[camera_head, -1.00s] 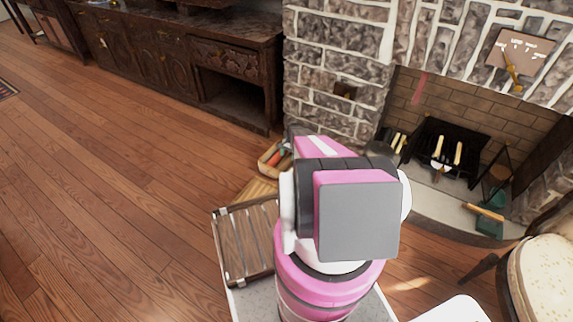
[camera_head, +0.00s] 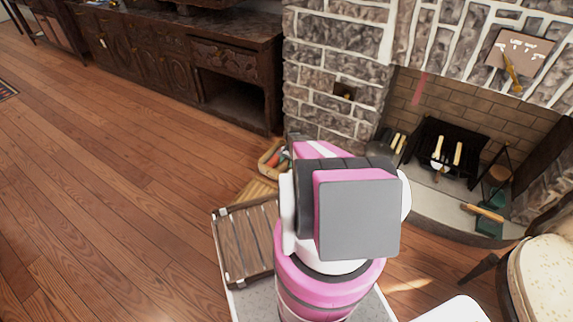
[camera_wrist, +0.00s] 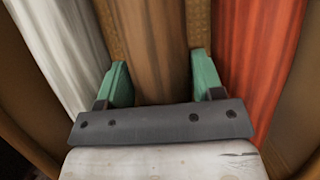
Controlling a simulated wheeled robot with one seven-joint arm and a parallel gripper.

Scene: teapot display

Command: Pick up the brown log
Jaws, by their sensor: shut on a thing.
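The brown log (camera_wrist: 152,45) runs up the middle of the wrist view, between the two green fingers of my gripper (camera_wrist: 160,74). The fingers are shut on its sides. A white log (camera_wrist: 62,50) lies to its left and a red log (camera_wrist: 258,60) to its right, both outside the fingers. The logs sit close together in a tan container, whose floor (camera_wrist: 199,20) shows between them. In the head view the tan container (camera_head: 265,168) is partly hidden behind my pink and white arm, and my gripper and the brown log are hidden there.
A stone wall (camera_head: 330,90) and a fireplace (camera_head: 445,145) rise ahead and to the right. A dark carved cabinet (camera_head: 165,55) lines the back left. A cushioned seat (camera_head: 545,275) is at right. The left floor is open.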

